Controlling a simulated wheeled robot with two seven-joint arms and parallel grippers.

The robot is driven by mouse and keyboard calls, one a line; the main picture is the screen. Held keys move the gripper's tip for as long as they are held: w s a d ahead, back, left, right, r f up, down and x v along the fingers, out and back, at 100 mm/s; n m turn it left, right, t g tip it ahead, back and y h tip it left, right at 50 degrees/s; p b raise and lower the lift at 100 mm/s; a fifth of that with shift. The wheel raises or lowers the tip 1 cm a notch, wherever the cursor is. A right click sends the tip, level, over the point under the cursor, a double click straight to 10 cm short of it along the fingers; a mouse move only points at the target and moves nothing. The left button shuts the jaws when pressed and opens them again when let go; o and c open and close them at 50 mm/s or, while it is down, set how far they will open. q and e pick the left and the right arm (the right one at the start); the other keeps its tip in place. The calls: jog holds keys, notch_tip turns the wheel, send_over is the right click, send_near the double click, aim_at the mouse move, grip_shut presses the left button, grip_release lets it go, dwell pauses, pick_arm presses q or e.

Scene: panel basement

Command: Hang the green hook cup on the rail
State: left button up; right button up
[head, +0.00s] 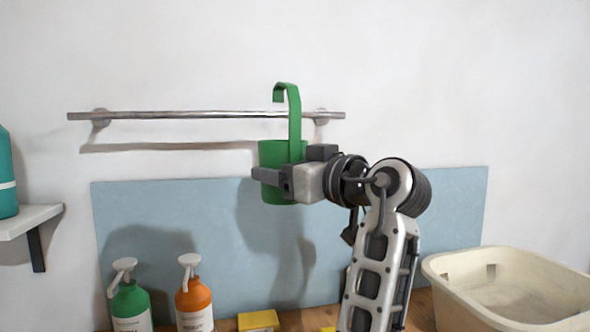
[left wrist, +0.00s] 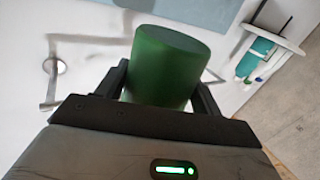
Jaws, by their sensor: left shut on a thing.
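The green hook cup (head: 274,155) is upright in front of the wall, with its tall hook (head: 294,125) rising from it. The metal rail (head: 190,115) runs across the wall; the hook's strip crosses in front of it near its right end. The hook's downturned tip ends slightly above the rail in the picture; I cannot tell the depth gap. My left gripper (head: 272,181) is shut on the cup body. In the left wrist view the cup (left wrist: 168,65) sits between both fingers, and part of the rail (left wrist: 50,85) shows at left. My right gripper is not in view.
A blue panel (head: 200,230) is on the wall below the rail. Green (head: 130,305) and orange (head: 195,303) pump bottles and a yellow block (head: 258,321) stand below. A cream basin (head: 450,290) is at right, a white shelf (head: 28,220) at left.

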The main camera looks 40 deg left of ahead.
pick_arm(q)
jog(key=shift+w+a, duration=0.3)
jog(key=shift+a, duration=0.25)
jog(key=shift+w+a, duration=0.25)
jog(key=shift+a, duration=0.25)
jog(key=w+a+f, duration=0.2)
jog(key=a+f, duration=0.1)
jog(key=a, duration=0.2)
jog(key=shift+w, duration=0.15)
jog(key=o, duration=1.1)
jog(key=shift+b, duration=0.3)
